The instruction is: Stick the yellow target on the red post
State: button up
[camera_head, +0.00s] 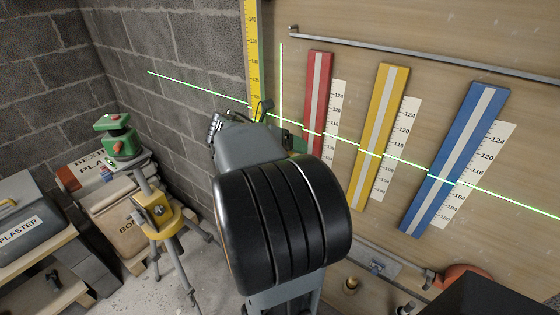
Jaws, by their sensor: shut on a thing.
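The red post (318,85) is a red upright strip with a pale centre stripe, fixed on the wooden wall board. A numbered scale runs beside its right edge, and a green laser line crosses it low down. My gripper (263,112) is left of the red post, at the far end of my arm. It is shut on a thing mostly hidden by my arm. I cannot make out the yellow target for certain. A small green piece (299,144) shows beside my wrist, at the red post's lower left; I cannot tell whether it touches my gripper.
A yellow post (382,105) and a blue post (458,155) stand right of the red one. A yellow ruler (252,45) is behind my gripper. A green-and-red laser level (117,137) and a yellow-topped tripod (158,217) stand left. A metal rail (430,55) crosses above.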

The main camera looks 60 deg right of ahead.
jog(key=d, duration=0.6)
jog(key=shift+d, duration=0.35)
jog(key=shift+d+p, duration=0.1)
jog(key=shift+p, duration=0.2)
jog(key=shift+p, duration=1.65)
dwell(1.5)
jog(key=shift+d+p, duration=0.3)
jog(key=shift+d, duration=0.15)
dwell(1.1)
jog(key=o, duration=1)
